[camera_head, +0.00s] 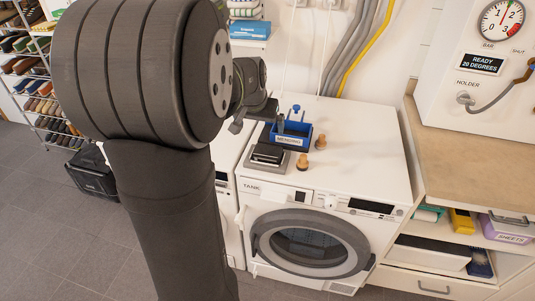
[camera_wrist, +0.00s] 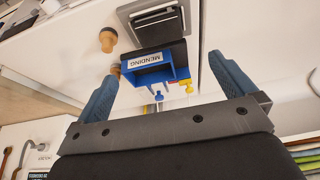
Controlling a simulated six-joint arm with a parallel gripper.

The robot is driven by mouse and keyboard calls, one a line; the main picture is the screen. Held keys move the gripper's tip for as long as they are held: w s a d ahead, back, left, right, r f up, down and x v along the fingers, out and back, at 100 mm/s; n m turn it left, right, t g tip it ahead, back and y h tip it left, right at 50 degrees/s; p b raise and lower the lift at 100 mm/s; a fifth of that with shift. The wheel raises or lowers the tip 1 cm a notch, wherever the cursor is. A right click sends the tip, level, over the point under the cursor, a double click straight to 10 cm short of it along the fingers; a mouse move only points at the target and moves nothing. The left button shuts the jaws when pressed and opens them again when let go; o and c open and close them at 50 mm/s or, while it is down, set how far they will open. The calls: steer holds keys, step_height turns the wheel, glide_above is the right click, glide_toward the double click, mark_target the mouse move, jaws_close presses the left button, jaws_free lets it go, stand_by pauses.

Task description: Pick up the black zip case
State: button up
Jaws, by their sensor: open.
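A flat black item (camera_head: 268,153), which may be the black zip case, lies on a grey tray at the left front of the white machine's top. It also shows at the top of the wrist view (camera_wrist: 158,22). Behind it stands a blue box (camera_head: 291,140) labelled MENDING, with dark contents I cannot make out. In the wrist view the box (camera_wrist: 150,75) lies beyond and between the fingers of my gripper (camera_wrist: 163,66). My gripper is open, with nothing seen held, above the machine. In the head view my arm hides most of it.
Two wooden knobs (camera_head: 303,161) (camera_head: 320,142) stand right of the tray and box. Small blue and yellow items show at the box. The machine top (camera_head: 365,150) is clear to the right. A shoe rack (camera_head: 40,95) and black bag (camera_head: 92,174) are at left.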

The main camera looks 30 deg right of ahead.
glide_above(267, 150)
steer(key=s+a, duration=0.2)
step_height(267, 150, down, 10)
steer(key=shift+s+a+f, duration=0.1)
steer(key=shift+a+f, duration=0.05)
steer(key=shift+f, duration=0.1)
steer(key=shift+d+x, duration=0.15)
steer(key=shift+x, duration=1.2)
steer(key=shift+d+x, duration=0.15)
steer(key=shift+x, duration=1.15)
steer(key=shift+r, duration=0.1)
steer(key=c, duration=0.8)
